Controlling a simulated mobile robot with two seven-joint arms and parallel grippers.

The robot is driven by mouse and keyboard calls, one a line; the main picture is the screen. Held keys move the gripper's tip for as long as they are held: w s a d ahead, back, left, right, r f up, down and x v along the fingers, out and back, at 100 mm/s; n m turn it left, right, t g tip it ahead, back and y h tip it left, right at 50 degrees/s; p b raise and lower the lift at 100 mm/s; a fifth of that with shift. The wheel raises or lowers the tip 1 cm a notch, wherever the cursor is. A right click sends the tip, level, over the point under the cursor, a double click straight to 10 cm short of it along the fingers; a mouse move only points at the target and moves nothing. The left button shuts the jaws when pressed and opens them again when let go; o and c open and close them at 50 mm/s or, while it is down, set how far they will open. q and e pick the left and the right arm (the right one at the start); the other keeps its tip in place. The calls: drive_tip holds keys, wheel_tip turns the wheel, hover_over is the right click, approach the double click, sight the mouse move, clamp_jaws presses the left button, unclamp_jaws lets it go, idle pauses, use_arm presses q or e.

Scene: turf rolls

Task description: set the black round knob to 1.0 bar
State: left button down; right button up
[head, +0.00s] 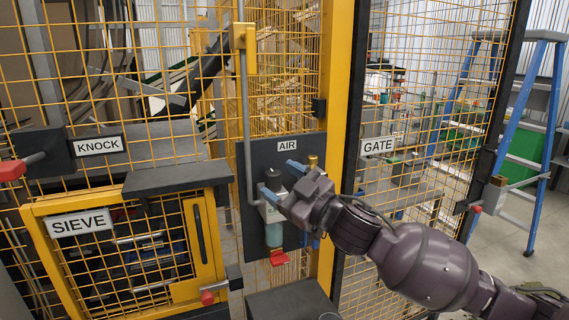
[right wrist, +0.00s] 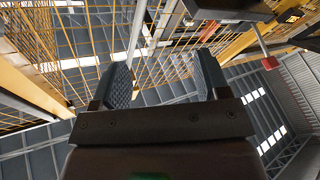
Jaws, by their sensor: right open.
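The dark AIR panel (head: 252,238) in the head view carries an air unit with a pale teal bowl (head: 272,240). A small dark round cap (head: 273,174) on top of the unit looks like the black knob; its setting cannot be read. My right gripper (head: 281,182) is open in front of the panel, its blue-grey fingers close around the top of the unit. Whether they touch the cap I cannot tell. The gripper body hides the unit's right side. The right wrist view shows the fingers (right wrist: 160,85) apart with nothing between them. My left gripper is out of view.
A brass fitting (head: 313,161) and a red lever (head: 279,258) sit on the panel. Left are the yellow SIEVE door (head: 205,245), a dark ledge (head: 177,178) and the KNOCK handle (head: 15,170). A yellow post (head: 338,100) and the GATE mesh stand right.

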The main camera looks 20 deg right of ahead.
sight(277, 177)
drive_tip(key=w+d+f+m+h, duration=0.1)
drive_tip(key=d+f+m+h, duration=0.3)
drive_tip(key=m, duration=0.4)
use_arm(q)
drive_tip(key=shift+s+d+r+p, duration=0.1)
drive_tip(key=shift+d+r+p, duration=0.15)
drive_tip(key=shift+p, duration=0.65)
use_arm(e)
drive_tip(key=w, duration=0.3)
drive_tip(key=w+a+h, duration=0.1)
drive_tip(key=w, duration=0.3)
drive_tip(key=w+a+m+h, duration=0.1)
drive_tip(key=w, duration=0.2)
drive_tip(key=shift+w+a+r, duration=0.2)
drive_tip(key=shift+w+r, duration=0.15)
drive_tip(key=shift+r, duration=0.05)
drive_tip(key=shift+c, duration=0.2)
drive_tip(key=c, duration=0.9)
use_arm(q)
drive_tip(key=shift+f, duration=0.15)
use_arm(e)
drive_tip(key=shift+f+m+h, duration=0.1)
drive_tip(key=shift+m+h, duration=0.3)
